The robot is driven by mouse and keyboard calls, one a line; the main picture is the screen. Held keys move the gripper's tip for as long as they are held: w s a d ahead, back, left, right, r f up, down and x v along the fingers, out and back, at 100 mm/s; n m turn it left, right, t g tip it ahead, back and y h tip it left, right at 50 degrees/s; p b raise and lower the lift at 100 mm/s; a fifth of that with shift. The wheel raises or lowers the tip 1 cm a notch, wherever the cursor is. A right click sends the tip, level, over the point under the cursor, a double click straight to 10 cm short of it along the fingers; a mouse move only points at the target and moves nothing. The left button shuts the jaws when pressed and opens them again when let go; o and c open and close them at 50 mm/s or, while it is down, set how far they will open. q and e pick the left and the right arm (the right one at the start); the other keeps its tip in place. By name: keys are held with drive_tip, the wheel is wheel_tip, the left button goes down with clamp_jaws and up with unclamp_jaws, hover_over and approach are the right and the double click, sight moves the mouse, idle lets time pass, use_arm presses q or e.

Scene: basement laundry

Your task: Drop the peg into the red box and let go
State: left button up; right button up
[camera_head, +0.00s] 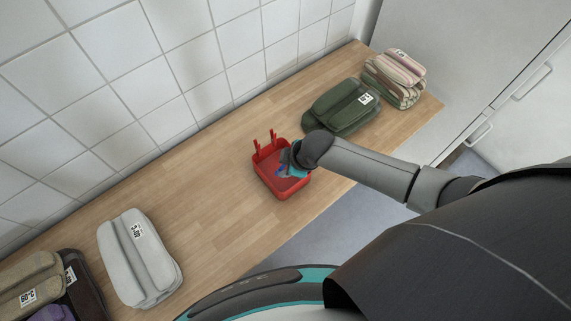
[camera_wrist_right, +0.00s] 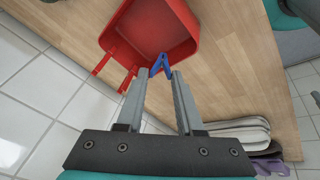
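The red box (camera_head: 284,191) is an open tray with two upright prongs on its back edge, on the wooden counter. It also shows at the top of the right wrist view (camera_wrist_right: 185,48). My right gripper (camera_head: 284,168) is over the box, its fingers pointing down toward it. My left gripper is out of view.
A dark green folded stack (camera_head: 341,106) and a striped stack (camera_head: 395,78) lie behind the right arm. A light grey stack (camera_head: 139,258) lies at the left. The wooden counter (camera_head: 206,179) is clear between it and the box. A tiled wall (camera_head: 130,88) runs behind.

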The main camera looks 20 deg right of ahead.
drive_tip(key=shift+o, duration=0.6)
drive_tip(key=shift+s+d+r, duration=0.1)
drive_tip(key=shift+s+r, duration=0.05)
drive_tip(key=shift+r, duration=0.35)
drive_tip(key=p+v, duration=0.2)
drive_tip(key=v, duration=1.2)
drive_tip(key=shift+p, duration=0.35)
